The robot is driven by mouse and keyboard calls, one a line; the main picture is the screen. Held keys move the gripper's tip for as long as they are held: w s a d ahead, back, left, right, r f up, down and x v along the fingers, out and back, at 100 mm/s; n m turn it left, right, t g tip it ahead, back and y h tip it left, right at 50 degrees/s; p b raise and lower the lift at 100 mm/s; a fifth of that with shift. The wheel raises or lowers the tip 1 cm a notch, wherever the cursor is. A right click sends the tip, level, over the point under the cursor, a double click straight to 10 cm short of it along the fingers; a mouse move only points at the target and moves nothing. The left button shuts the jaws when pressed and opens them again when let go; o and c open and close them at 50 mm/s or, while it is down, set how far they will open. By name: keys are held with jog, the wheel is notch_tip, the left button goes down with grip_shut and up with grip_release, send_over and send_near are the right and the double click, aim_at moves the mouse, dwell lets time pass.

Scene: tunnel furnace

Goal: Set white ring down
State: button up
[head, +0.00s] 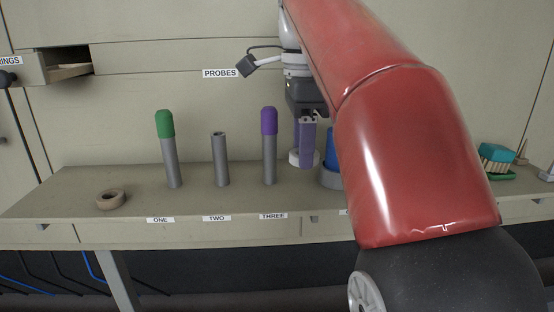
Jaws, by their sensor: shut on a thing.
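The white ring (293,159) is at the tips of my gripper (306,160), between the purple-topped probe and a blue piece. My gripper points down and its jaws are shut on the ring; the fingers cover part of it. The ring is near the back of the shelf (150,203). I cannot tell whether it touches the surface or hangs just above it.
A green-topped probe (166,150), a grey tube (220,160) and a purple-topped probe (269,146) stand upright. The blue piece (331,147) is half hidden by my red arm. A brownish ring (111,199) lies left. A brush (497,156) is at right.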

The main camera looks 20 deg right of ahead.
jog(key=p, duration=0.2)
send_over(293, 173)
jog(key=shift+s+f, duration=0.1)
jog(key=shift+f, duration=0.35)
jog(key=shift+s+f, duration=0.15)
jog(key=shift+f, duration=2.65)
jog(key=shift+w+f, duration=0.25)
jog(key=shift+f, duration=0.15)
jog(key=o, duration=1)
